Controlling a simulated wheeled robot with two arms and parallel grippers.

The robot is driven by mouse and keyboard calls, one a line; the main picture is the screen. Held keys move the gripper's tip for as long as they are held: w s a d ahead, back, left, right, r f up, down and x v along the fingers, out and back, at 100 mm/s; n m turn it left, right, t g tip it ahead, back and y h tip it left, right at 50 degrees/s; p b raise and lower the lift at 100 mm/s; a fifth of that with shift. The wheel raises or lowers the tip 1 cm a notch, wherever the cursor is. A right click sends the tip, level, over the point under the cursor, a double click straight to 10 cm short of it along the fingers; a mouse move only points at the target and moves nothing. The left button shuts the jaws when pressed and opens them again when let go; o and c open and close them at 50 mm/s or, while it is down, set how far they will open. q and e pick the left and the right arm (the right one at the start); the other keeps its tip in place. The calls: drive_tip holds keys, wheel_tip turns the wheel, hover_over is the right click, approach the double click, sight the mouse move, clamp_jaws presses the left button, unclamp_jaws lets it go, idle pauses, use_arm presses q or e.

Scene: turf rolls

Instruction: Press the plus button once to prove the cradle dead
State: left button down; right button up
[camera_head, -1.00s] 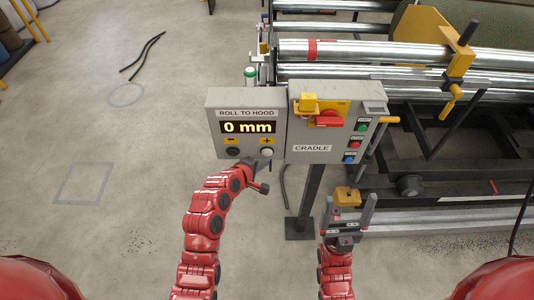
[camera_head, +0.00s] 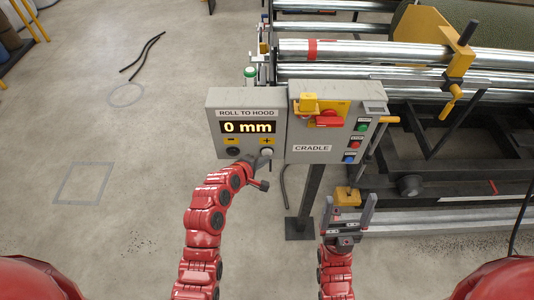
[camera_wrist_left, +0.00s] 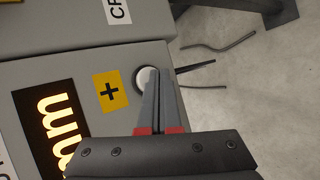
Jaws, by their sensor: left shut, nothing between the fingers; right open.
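The plus button (camera_head: 267,152) is a pale round button below the yellow plus label (camera_head: 266,141) on the grey ROLL TO HOOD box (camera_head: 279,97). The display (camera_head: 247,127) reads 0 mm. My left gripper (camera_head: 263,157) is shut and empty, its tips at the plus button. In the left wrist view, the fingertips (camera_wrist_left: 155,73) overlap the button (camera_wrist_left: 142,79) and hide part of it; I cannot tell whether they touch it. My right gripper (camera_head: 349,208) is open below the panel. A yellow block (camera_head: 347,196) shows between its fingers; I cannot tell whether it lies behind them.
The dark minus button (camera_head: 233,152) is left of the plus button. The CRADLE box (camera_head: 312,148) adjoins on the right, with a red switch (camera_head: 328,119) on a yellow plate and green, red and blue buttons. Metal rollers (camera_head: 370,51) stand behind. Open floor lies left.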

use_arm(q)
drive_tip(key=shift+w, duration=0.4)
idle(0.3)
drive_tip(key=shift+s, duration=0.15)
drive_tip(key=shift+s+p, duration=0.3)
drive_tip(key=shift+s, duration=0.4)
drive_tip(key=s+p, duration=0.1)
drive_tip(key=s, duration=0.4)
idle(0.4)
drive_tip(key=shift+w+a, duration=0.1)
idle(0.5)
